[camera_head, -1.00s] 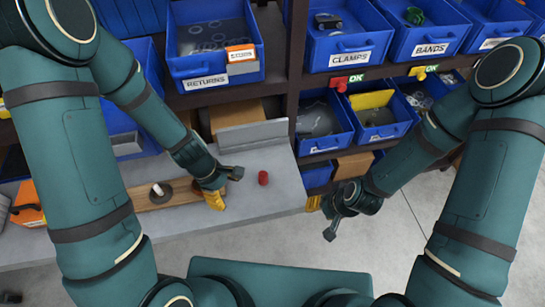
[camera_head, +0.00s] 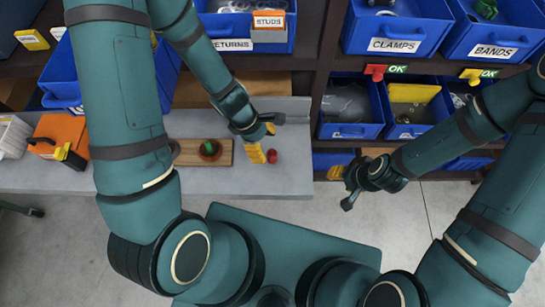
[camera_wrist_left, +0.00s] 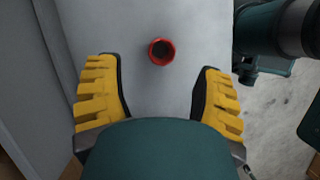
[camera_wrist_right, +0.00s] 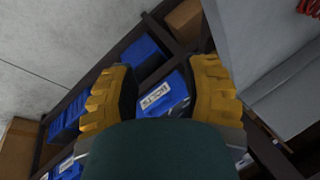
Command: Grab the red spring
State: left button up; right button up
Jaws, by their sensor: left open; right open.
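The red spring (camera_head: 272,156) stands on the grey bench top, near its right end. In the left wrist view it is a short red cylinder with a dark hollow (camera_wrist_left: 161,51), just beyond and between the fingertips. My left gripper (camera_head: 263,142) is open with yellow-padded fingers, close to the left of the spring in the head view. It holds nothing. My right gripper (camera_head: 343,187) is open and empty, off the bench's right end. In the right wrist view, a red coil-like thing (camera_wrist_right: 308,7) is cut off at the upper right corner; I cannot tell if it is the spring.
A wooden board (camera_head: 190,154) with a round green-topped piece lies left of my left gripper. An orange box (camera_head: 62,134) stands further left. Blue bins, including CLAMPS (camera_head: 396,32) and BANDS (camera_head: 497,45), fill the shelves behind. The bench around the spring is clear.

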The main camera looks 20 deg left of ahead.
aim_at(272, 152)
pick_arm(q)
jog(key=b+x, duration=0.1)
jog(key=x, duration=0.1)
jog(key=b+x, duration=0.1)
jog(key=x, duration=0.1)
jog(key=b+x, duration=0.1)
jog(key=x, duration=0.1)
jog(key=shift+d+f, duration=0.25)
jog(key=shift+d, duration=0.2)
jog(key=c, duration=1.1)
